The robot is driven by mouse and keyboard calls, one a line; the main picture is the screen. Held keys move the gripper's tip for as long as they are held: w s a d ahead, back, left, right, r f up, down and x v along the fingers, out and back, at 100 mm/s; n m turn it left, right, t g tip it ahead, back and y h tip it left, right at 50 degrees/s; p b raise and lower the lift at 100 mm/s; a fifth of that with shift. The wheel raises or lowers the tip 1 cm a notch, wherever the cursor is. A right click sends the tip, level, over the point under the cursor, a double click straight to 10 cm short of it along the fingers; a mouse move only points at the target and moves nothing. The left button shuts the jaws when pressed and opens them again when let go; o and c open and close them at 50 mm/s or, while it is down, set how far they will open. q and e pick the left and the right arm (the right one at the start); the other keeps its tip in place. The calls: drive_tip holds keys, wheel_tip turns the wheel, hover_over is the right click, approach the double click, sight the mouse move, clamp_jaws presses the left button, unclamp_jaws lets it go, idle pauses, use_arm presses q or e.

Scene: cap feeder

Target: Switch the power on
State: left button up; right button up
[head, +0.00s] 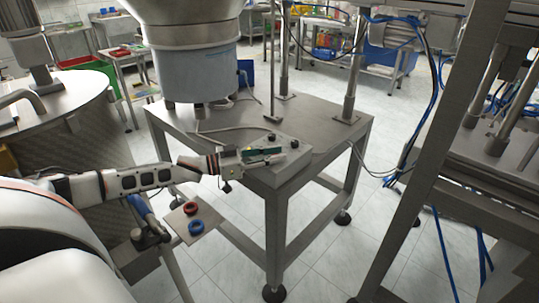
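A grey control box (292,166) sits at the front corner of a steel table, below the large feeder bowl. Dark round knobs (271,137) show on its top. A green part (262,151) shows at the box beside my gripper; I cannot tell whether it is the power switch. My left gripper (275,156) reaches in from the left and is over the front left part of the box. It is too small to tell whether its fingers are apart or touch anything. My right gripper is not in view.
The steel table (325,121) carries the feeder's cylindrical base (197,75) and metal posts. A metal frame (435,150) stands at the right.

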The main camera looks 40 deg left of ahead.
use_arm(q)
drive_tip(key=v, duration=1.2)
idle(0.6)
